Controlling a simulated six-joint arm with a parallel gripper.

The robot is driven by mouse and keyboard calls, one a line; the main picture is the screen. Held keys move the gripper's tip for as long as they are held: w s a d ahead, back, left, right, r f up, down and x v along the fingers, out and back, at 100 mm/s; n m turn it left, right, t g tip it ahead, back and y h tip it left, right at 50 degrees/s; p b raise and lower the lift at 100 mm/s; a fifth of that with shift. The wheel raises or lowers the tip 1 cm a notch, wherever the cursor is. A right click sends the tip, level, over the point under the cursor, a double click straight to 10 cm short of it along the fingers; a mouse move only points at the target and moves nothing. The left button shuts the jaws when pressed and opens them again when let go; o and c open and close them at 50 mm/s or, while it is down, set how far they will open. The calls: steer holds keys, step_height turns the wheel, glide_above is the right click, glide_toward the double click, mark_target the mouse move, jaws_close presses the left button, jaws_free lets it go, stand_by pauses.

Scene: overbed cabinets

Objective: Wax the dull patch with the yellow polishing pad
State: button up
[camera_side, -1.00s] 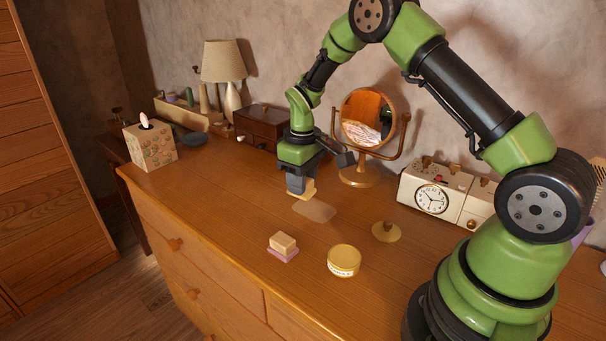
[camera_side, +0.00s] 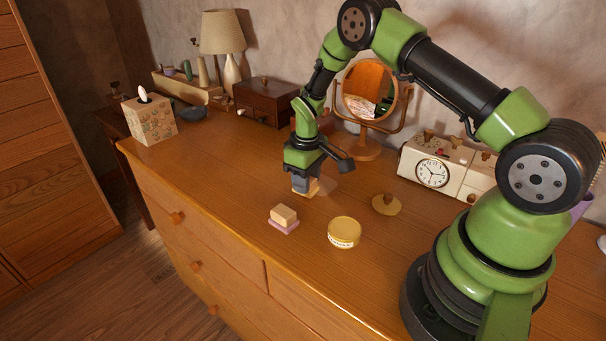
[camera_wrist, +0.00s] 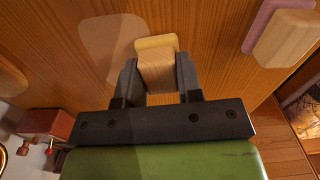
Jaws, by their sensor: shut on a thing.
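My gripper (camera_side: 303,182) points down over the dresser top, shut on the wooden handle (camera_wrist: 156,72) of the yellow polishing pad (camera_wrist: 156,43). The yellow pad (camera_side: 314,187) shows low beneath the fingers in the side view. It looks at or very near the wood; I cannot tell whether it touches. The dull patch (camera_wrist: 105,38) is a paler, rounded area beside the pad in the wrist view, and the pad overlaps its edge. In the side view the patch (camera_side: 327,184) shows just right of the pad, partly hidden by my gripper.
A wooden block on a pink pad (camera_side: 286,228) lies near the front edge. A yellow tin (camera_side: 344,232) and a knobbed disc (camera_side: 386,205) stand to the right. Behind are a mirror (camera_side: 368,92), a clock radio (camera_side: 434,171) and a small drawer box (camera_side: 265,103).

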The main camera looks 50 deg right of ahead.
steer(key=d, duration=0.2)
steer(key=d+r, duration=0.1)
steer(key=d, duration=0.1)
steer(key=shift+d, duration=0.35)
steer(key=shift+d+r, duration=0.1)
steer(key=shift+d, duration=2.15)
steer(key=shift+a, duration=5.3)
steer(key=shift+w+d, duration=0.1)
steer(key=shift+w, duration=0.35)
steer(key=shift+d, duration=5.25)
steer(key=shift+a, duration=5.1)
steer(key=shift+w+a+r, duration=0.1)
steer(key=shift+a+r, duration=0.05)
steer(key=shift+a, duration=0.05)
steer(key=shift+r, duration=3.15)
